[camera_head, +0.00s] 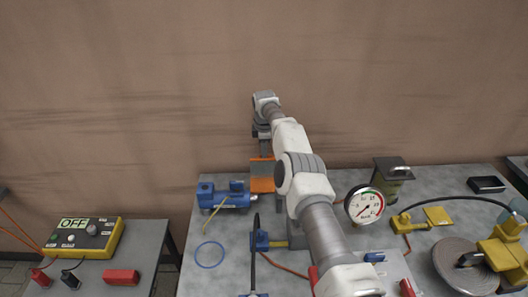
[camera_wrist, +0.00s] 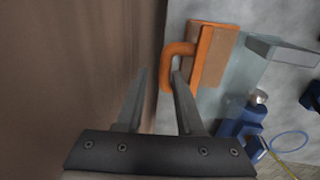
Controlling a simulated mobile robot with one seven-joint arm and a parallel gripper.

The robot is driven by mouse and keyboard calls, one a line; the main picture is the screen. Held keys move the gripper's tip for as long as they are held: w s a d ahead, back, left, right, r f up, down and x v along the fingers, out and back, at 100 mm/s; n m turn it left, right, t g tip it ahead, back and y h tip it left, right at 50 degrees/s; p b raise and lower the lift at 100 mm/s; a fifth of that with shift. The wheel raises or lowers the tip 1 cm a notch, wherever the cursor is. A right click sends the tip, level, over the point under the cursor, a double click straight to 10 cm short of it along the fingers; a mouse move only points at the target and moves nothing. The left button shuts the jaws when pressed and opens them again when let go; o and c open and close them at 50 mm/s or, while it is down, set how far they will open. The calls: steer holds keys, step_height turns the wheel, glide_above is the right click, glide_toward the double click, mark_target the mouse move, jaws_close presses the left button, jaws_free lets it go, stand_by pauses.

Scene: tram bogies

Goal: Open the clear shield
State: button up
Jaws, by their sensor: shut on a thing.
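The clear shield (camera_wrist: 232,88) shows in the wrist view as a pale see-through pane over the bench. An orange plate (camera_wrist: 216,55) with an orange loop handle (camera_wrist: 168,60) is at its edge. My gripper (camera_wrist: 161,74) is shut on the loop handle, with one finger on each side of its outer bar. In the head view, my gripper (camera_head: 264,146) hangs over the orange plate (camera_head: 262,184) at the back of the bench. My arm hides part of this area, and the clear pane is hard to make out there.
A blue vise-like device (camera_head: 225,197) and a blue ring (camera_head: 209,255) lie left of the arm. A pressure gauge (camera_head: 364,205) and yellow clamp (camera_head: 505,255) stand right. A brown wall (camera_head: 130,110) rises close behind the bench. A yellow OFF box (camera_head: 85,238) sits on a side table.

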steer(key=o, duration=0.4)
steer(key=shift+w+r, duration=0.1)
steer(key=shift+w, duration=0.15)
steer(key=shift+r, duration=0.1)
steer(key=s+r, duration=0.1)
steer(key=r, duration=0.4)
steer(key=s+r, duration=0.1)
steer(key=r, duration=0.5)
steer(key=s+r, duration=0.1)
steer(key=r, duration=0.5)
steer(key=shift+s+p, duration=0.3)
steer(key=shift+p, duration=0.05)
steer(key=shift+f, duration=0.1)
